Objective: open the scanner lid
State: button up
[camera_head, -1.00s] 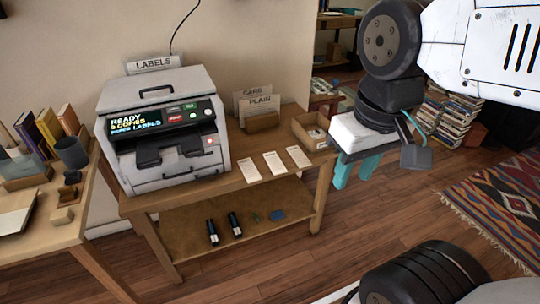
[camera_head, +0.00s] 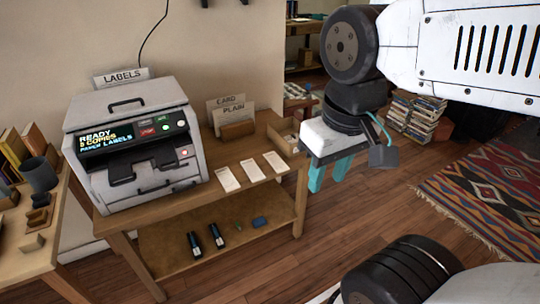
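The scanner is a grey-white machine (camera_head: 150,196) on a wooden table at the left. Its lid (camera_head: 128,105) is down, with a dark handle (camera_head: 126,104) on top. A lit panel (camera_head: 130,138) below the lid reads "READY", with copies and "PAPER LABELS" lines. My gripper (camera_head: 329,179) points down at the right of the table, well apart from the scanner. Its two teal fingers are spread, with nothing seen between them.
The table (camera_head: 262,196) also holds three paper slips (camera_head: 250,170), a "CARD"/"PLAIN" paper holder (camera_head: 238,129) and a small open box (camera_head: 284,138). A "LABELS" sign (camera_head: 122,76) stands behind the scanner. A side table (camera_head: 62,205) stands left. Wooden floor lies open in front.

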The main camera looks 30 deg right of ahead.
aim_at(84, 110)
jog(key=u, duration=0.1)
jog(key=i, duration=0.95)
jog(key=u, duration=0.5)
